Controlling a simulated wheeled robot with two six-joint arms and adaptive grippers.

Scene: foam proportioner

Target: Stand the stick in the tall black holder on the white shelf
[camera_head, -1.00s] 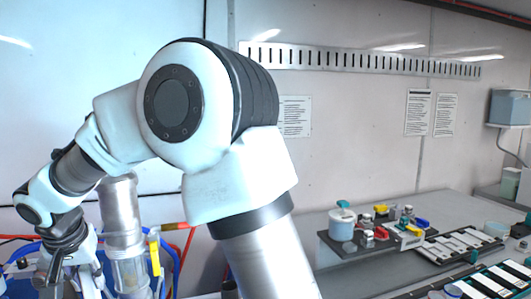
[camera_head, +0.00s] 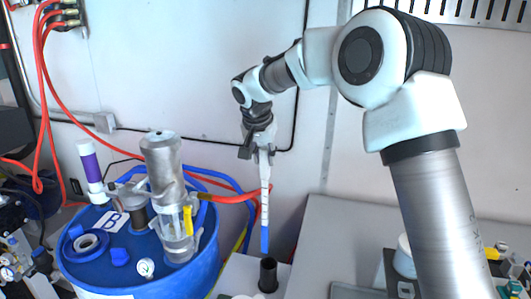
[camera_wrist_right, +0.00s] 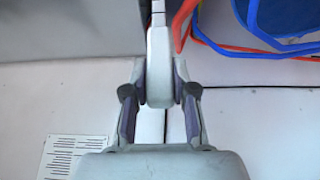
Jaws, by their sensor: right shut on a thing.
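My right gripper (camera_head: 261,154) is shut on the upper end of the stick (camera_head: 265,205). The stick is long and white with dark marks and a blue lower tip, and it hangs nearly upright. In the right wrist view the stick (camera_wrist_right: 159,65) lies between the two fingers of the gripper (camera_wrist_right: 159,92). The tall black holder (camera_head: 268,277) stands on the white shelf (camera_head: 234,277) at the bottom of the head view. The stick's blue tip is just above the holder's mouth in the picture, with a small gap. My left gripper is out of view.
A blue drum (camera_head: 105,268) with a metal cylinder (camera_head: 165,185), a purple and white tube (camera_head: 90,170) and hoses stands left of the shelf. A grey worktop (camera_head: 375,240) is to the right. The wall (camera_head: 215,60) behind carries red hoses.

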